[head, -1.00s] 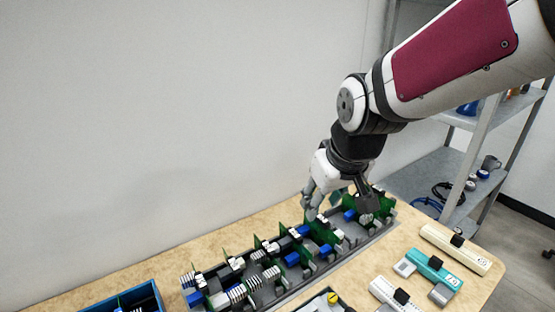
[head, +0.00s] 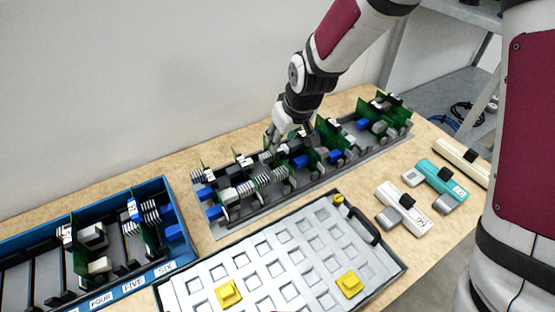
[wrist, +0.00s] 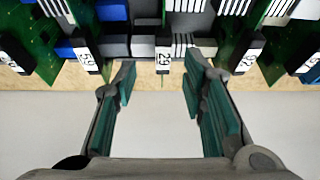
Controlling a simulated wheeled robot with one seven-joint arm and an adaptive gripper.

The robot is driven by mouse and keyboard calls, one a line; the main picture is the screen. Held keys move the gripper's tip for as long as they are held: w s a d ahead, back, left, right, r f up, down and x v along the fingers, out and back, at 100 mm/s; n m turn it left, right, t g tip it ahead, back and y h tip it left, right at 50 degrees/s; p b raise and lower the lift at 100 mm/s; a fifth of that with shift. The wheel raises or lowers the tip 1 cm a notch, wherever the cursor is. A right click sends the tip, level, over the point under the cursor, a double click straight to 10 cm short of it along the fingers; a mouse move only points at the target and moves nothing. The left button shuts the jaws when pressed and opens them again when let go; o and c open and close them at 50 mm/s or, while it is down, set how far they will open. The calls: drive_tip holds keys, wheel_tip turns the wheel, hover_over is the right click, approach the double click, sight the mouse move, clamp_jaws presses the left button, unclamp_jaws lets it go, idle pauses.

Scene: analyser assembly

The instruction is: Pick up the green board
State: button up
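Several green boards with blue, grey and striped white parts stand upright in a long grey rack (head: 225,232). In the wrist view, a green board (wrist: 148,12) has a black tab labelled 29 (wrist: 163,57) facing my gripper. My gripper (wrist: 160,75) is open, with its teal-padded fingers on either side of that tab and nothing held. The fingertips look close to the tab, but I cannot tell whether they touch. In the head view my gripper (head: 274,138) is at the wall side of the rack, near its middle, partly hidden by boards.
Neighbouring boards (wrist: 238,30) stand close on both sides. A blue bin (head: 172,215) holding boards is at left. A pale tray (head: 262,262) with yellow blocks lies in front of the rack. White and teal devices (head: 440,180) lie at right. The wall is close behind.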

hover_over(279, 165)
drive_tip(key=w, duration=0.1)
drive_tip(key=shift+w+a+f, duration=0.1)
drive_tip(key=shift+a+f, duration=0.05)
drive_tip(key=shift+f, duration=1.2)
drive_tip(key=shift+w+a+f, duration=0.1)
drive_tip(key=shift+a+f, duration=0.05)
drive_tip(key=shift+f, duration=1.2)
clamp_jaws()
